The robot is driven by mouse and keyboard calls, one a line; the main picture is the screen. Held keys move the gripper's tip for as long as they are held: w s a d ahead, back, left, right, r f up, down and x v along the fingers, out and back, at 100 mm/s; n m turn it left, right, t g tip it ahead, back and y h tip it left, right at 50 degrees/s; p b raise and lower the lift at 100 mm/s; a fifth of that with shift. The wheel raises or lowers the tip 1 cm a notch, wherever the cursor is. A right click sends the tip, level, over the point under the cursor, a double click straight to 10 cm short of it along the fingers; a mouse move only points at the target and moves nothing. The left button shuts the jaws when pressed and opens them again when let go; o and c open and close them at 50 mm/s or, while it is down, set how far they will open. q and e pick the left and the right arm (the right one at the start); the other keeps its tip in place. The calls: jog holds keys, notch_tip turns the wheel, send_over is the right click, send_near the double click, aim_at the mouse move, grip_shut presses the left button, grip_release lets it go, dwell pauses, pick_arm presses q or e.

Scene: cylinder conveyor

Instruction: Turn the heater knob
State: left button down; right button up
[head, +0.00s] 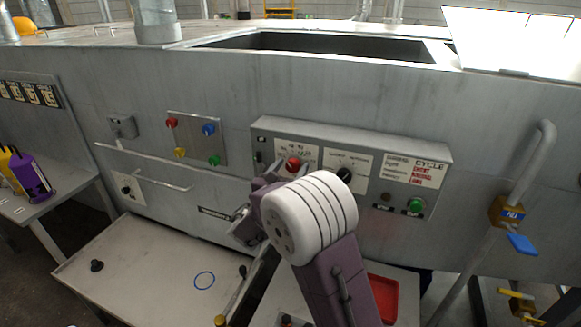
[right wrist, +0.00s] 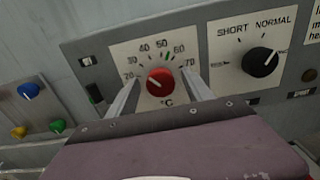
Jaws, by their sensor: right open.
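The heater knob (right wrist: 160,82) is a round red knob on a white dial plate marked 20 to 70 °C, with a green mark between 50 and 60. In the head view the red knob (head: 293,163) is on the grey control panel (head: 434,152), just beyond my right gripper (head: 262,183). In the right wrist view the fingers of my right gripper (right wrist: 160,95) are open, one on each side of the knob. Whether they touch it I cannot tell. My left gripper is not in view.
Right of the dial is a black SHORT/NORMAL knob (right wrist: 260,62). A green button (head: 415,205) is at the panel's lower right. A plate with coloured buttons (head: 196,140) is to the left. A rail (head: 150,171) and a table (head: 150,255) lie below.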

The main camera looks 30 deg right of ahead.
jog(key=shift+s, duration=0.1)
grip_shut()
jog(key=shift+f+m+b, duration=0.15)
jog(key=shift+m+b, duration=0.15)
jog(key=shift+b, duration=0.45)
jog(key=m+b, duration=0.5)
jog(key=b, duration=0.4)
jog(key=m+b, duration=0.6)
jog(key=b, duration=0.4)
jog(key=shift+s+f, duration=0.1)
jog(key=shift+f, duration=0.1)
jog(key=shift+r+m+b, duration=0.2)
jog(key=shift+m+b, duration=0.95)
jog(key=shift+m, duration=0.05)
grip_release()
